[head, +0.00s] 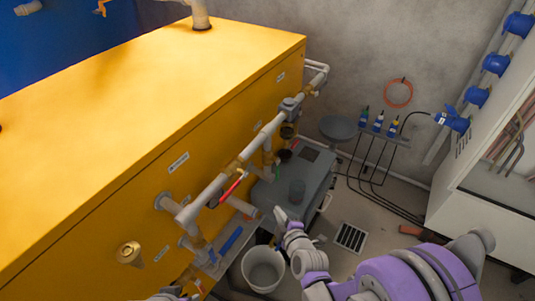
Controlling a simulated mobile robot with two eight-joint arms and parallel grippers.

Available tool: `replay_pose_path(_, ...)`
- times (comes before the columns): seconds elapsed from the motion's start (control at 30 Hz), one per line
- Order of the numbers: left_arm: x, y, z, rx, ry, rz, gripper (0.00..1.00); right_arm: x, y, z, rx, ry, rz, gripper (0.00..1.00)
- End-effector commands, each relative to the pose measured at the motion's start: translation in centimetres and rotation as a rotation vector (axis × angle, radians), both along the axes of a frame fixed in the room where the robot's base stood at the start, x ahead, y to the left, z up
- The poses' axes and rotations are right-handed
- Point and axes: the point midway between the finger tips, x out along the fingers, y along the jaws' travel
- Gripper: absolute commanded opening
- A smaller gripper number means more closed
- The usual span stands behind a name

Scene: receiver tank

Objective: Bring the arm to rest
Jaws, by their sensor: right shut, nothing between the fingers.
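My right arm (392,281), purple and grey, reaches in from the bottom right. Its gripper (281,216) is shut and empty. In the picture it lies over the front of a grey box-like unit, just above a white bucket (263,269); I cannot tell whether it touches anything. A small grey piece at the bottom edge (174,294) looks like the end of my left arm; most of it is cut off, so its fingers cannot be made out.
A large yellow tank (150,95) fills the left, with pipes and a red-handled valve (232,187) along its side. Some floor around the drain is clear.

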Motion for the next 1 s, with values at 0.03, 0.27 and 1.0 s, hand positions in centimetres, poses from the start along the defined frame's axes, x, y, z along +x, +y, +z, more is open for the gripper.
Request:
replay_pose_path(0.03, 0.0, 0.0, 0.0, 0.0, 0.0, 0.0, 0.5, 0.0, 0.0, 0.0, 0.0, 0.0, 0.0, 0.0)
replay_pose_path(0.27, 0.0, 0.0, 0.0, 0.0, 0.0, 0.0, 0.5, -0.5, -0.3, 0.6, 0.039, 0.042, -0.018, 0.0)
replay_pose_path(1.0, 0.0, 0.0, 0.0, 0.0, 0.0, 0.0, 0.5, -20.0, -8.7, 5.3, 0.657, 0.725, -0.802, 0.0)
